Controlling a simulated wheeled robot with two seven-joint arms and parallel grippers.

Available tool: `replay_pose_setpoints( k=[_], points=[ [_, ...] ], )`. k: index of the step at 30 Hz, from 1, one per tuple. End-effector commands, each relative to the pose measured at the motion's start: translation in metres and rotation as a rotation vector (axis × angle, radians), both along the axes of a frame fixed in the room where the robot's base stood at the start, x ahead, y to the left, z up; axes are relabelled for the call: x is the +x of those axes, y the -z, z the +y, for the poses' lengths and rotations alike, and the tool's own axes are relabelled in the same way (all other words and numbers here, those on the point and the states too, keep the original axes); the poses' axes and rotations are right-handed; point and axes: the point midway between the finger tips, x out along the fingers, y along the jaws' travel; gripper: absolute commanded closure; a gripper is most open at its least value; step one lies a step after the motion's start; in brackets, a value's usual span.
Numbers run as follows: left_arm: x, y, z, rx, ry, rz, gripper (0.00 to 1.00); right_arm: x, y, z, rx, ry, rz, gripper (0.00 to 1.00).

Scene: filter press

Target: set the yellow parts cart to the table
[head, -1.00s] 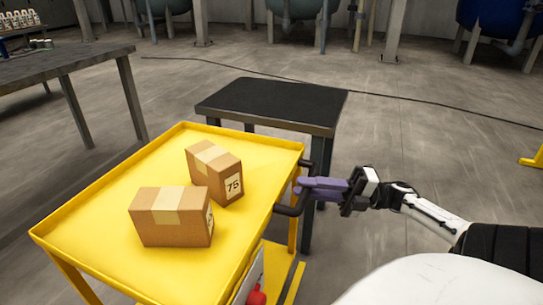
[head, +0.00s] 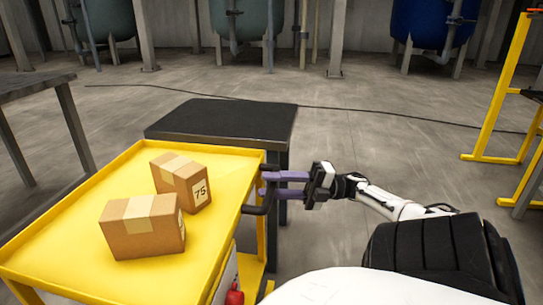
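The yellow parts cart (head: 60,215) stands at the lower left, its top tray carrying two cardboard boxes. Its far right corner is close to a dark-topped table (head: 225,118); I cannot tell whether they touch. A black handle (head: 256,210) sticks out from the cart's right side. My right gripper (head: 266,184) is at this handle, coming from the right. Its two purple fingers show apart, with a gap between them, and the tips are beside the handle. The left gripper is not in view.
One box (head: 182,182) bears the number 75; the other box (head: 142,226) lies nearer. Another table (head: 35,86) stands at the left. A yellow frame (head: 495,100) stands at the right. A cable (head: 350,113) crosses the floor.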

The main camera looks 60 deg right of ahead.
Motion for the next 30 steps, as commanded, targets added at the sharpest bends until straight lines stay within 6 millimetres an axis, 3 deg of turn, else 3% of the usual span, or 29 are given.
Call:
replay_pose_setpoints(
  k=[11, 23, 30],
  points=[
    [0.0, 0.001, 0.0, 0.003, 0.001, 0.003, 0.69, -0.003, 0.003, 0.002, 0.0, -0.01, 0.005, 0.64],
    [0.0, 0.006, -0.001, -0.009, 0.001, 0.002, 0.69, -0.053, 0.017, -0.04, 0.0, -0.005, 0.005, 0.64],
    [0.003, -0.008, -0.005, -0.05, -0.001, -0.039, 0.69, -0.074, 0.021, -0.056, -0.001, -0.006, 0.004, 0.64]
  ],
)
